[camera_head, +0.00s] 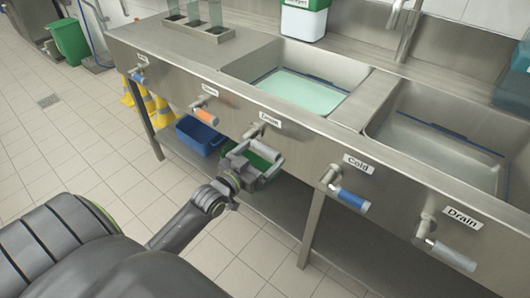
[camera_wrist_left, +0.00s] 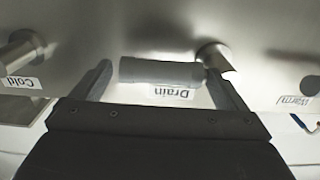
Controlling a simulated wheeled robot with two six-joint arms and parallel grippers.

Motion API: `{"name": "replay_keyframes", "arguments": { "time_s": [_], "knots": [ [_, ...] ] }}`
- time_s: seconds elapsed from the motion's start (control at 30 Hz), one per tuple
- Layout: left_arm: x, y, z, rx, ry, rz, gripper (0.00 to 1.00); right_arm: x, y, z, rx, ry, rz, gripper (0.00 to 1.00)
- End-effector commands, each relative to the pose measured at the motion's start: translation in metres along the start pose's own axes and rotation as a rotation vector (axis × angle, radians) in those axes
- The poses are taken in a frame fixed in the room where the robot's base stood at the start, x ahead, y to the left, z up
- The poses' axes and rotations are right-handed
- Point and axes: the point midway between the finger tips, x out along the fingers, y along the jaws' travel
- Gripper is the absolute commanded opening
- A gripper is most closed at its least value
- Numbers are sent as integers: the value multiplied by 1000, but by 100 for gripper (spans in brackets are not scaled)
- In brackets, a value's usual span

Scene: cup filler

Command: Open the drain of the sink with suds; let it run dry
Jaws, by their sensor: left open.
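The left basin (camera_head: 292,93) holds pale teal liquid; I cannot make out distinct suds on it. Below it on the front panel is a drain valve (camera_head: 258,129) under a "Drain" label (camera_head: 269,118). My left gripper (camera_head: 257,156) is open at this valve. In the left wrist view the grey drain handle (camera_wrist_left: 160,72) lies crosswise between the two spread fingers, its right end close to the right finger; I cannot tell whether they touch. The right basin (camera_head: 430,140) looks greyish, with its own drain handle (camera_head: 450,255) at lower right. My right gripper is not in view.
The blue-handled cold valve (camera_head: 348,198) stands right of my gripper and the orange-handled warm valve (camera_head: 205,115) left of it. A blue bin (camera_head: 200,136) sits on the lower shelf. A white and green container (camera_head: 303,20) stands behind the left basin. The tiled floor is open at left.

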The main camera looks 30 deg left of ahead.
Motion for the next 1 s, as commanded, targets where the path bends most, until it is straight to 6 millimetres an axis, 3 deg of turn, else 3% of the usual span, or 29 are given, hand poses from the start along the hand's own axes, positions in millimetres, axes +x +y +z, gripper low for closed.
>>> {"name": "replay_keyframes", "arguments": {
  "time_s": [0.2,0.53,1.0],
  "knots": [
    [19,0,0,0,-1,0,95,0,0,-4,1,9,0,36],
    [21,0,0,0,-1,0,95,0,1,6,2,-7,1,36],
    [21,0,0,0,-1,0,33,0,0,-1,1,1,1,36]
  ]
}}
